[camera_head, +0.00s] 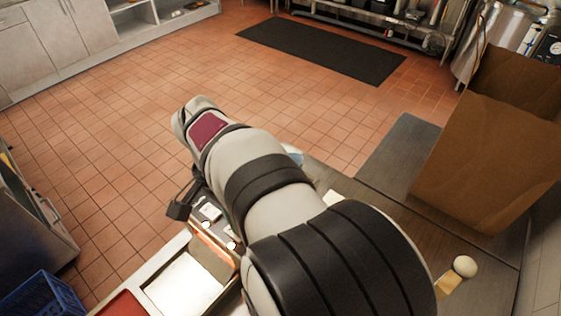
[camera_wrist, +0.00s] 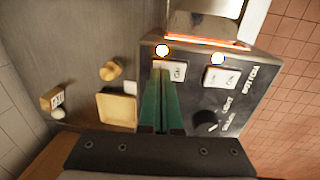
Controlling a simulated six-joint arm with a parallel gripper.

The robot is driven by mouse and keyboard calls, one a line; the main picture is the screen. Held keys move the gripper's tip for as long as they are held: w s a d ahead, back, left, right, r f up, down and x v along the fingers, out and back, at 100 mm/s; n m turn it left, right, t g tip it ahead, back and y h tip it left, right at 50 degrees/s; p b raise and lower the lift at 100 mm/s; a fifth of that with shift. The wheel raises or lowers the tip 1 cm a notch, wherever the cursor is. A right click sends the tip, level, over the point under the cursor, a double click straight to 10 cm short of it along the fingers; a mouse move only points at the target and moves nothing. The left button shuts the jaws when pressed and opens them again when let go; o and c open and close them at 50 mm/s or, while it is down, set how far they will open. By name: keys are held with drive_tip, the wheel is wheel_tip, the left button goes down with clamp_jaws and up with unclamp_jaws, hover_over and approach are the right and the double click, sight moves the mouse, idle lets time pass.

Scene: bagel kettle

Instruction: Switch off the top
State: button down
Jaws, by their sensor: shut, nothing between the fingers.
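In the wrist view a dark control panel (camera_wrist: 210,98) carries two white rocker switches. The left switch (camera_wrist: 177,71) has a bright round light (camera_wrist: 162,50) with an orange rim above it. The right switch (camera_wrist: 220,77) sits beside the word BOTTOM, under a second bright light (camera_wrist: 217,59). Any label by the left switch is hidden. My gripper (camera_wrist: 161,72) is shut and empty, its green fingers reaching to the left edge of the left switch; I cannot tell whether they touch it.
A black knob (camera_wrist: 205,121) sits lower on the panel. Beside it on the counter are a yellow square item (camera_wrist: 117,109) and a small round wooden piece (camera_wrist: 112,70). A metal tray (camera_head: 185,284) lies next to the panel. A large cardboard box (camera_head: 490,150) stands at the right.

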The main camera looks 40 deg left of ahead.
drive_tip(key=shift+f, duration=0.15)
drive_tip(key=shift+d+f, duration=0.35)
drive_tip(key=shift+f, duration=0.15)
drive_tip(key=shift+a, duration=0.2)
drive_tip(key=shift+a+r, duration=0.15)
drive_tip(key=shift+a, duration=0.55)
drive_tip(key=shift+r, duration=0.1)
wheel_tip(320, 180, up, 14)
drive_tip(key=a, duration=0.1)
drive_tip(key=shift+a, duration=0.4)
drive_tip(key=shift+r, duration=0.1)
